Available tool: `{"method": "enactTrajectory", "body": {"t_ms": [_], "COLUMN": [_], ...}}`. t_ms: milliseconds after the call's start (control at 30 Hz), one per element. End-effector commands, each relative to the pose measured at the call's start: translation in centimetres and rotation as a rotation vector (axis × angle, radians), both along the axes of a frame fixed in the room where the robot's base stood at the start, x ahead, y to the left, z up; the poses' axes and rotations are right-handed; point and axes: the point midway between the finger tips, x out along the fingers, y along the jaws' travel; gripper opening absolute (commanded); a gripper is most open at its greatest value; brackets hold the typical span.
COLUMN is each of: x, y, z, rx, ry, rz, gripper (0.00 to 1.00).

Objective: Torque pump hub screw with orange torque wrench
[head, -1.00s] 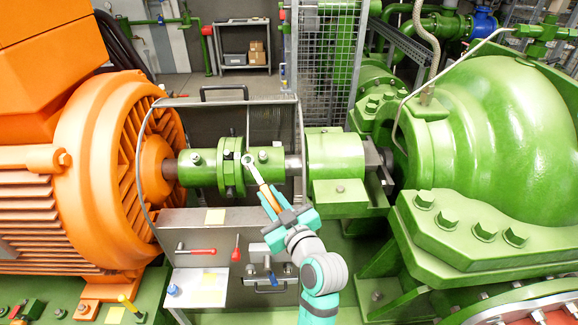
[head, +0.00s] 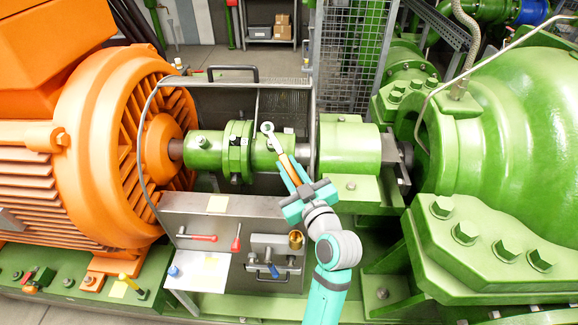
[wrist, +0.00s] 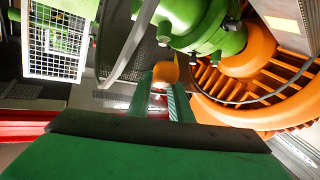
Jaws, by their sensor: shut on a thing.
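My gripper (head: 305,197) is shut on the orange torque wrench (head: 290,170) by its handle. The wrench slants up and left, and its pale ring end (head: 267,128) shows in front of the pump-side hub (head: 262,156), right of the green coupling flange (head: 237,150). I cannot tell whether the ring touches the hub. A small dark screw head (head: 271,144) shows on the hub, just below the ring, partly behind the wrench. In the wrist view an orange end (wrist: 165,73) shows beyond the fingers of my gripper (wrist: 160,100).
The orange motor (head: 95,150) is left, the green pump (head: 510,130) right.

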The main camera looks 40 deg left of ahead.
Motion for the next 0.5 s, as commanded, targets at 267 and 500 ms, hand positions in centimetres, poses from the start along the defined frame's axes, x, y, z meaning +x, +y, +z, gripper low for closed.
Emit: {"method": "enactTrajectory", "body": {"t_ms": [267,500], "x": [1.0,1.8], "y": [0.6,1.1], "z": [-1.8,-3.5], "rx": [0.000,0.000], "ry": [0.001,0.001], "rz": [0.000,0.001], "gripper": [0.00,0.00]}}
